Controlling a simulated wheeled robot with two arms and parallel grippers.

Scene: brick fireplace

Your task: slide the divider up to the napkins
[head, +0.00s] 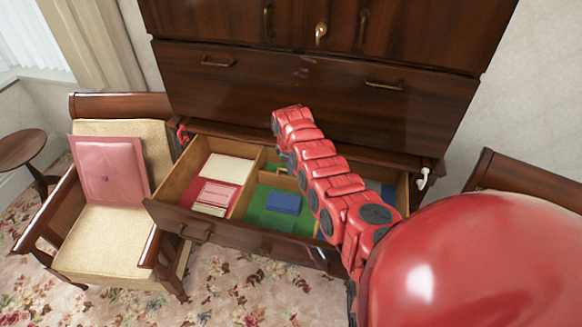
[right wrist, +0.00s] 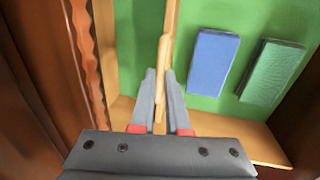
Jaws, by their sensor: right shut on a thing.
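The wooden divider (right wrist: 165,60) stands upright on the green floor of a drawer compartment in the right wrist view. My right gripper (right wrist: 160,88) is shut on its edge. A blue pack (right wrist: 212,62) and a green pack (right wrist: 273,72), which look like the napkins, lie to the right of the divider. A strip of green floor separates the divider from the blue pack. My left gripper is out of view.
The open drawer (head: 170,216) has a red-lined compartment at left holding a cream pack (head: 227,168) and a pink pack (head: 217,194). A wooden wall separates it from the green compartment. Armchairs stand left (head: 110,215) and right (head: 520,180) of the cabinet.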

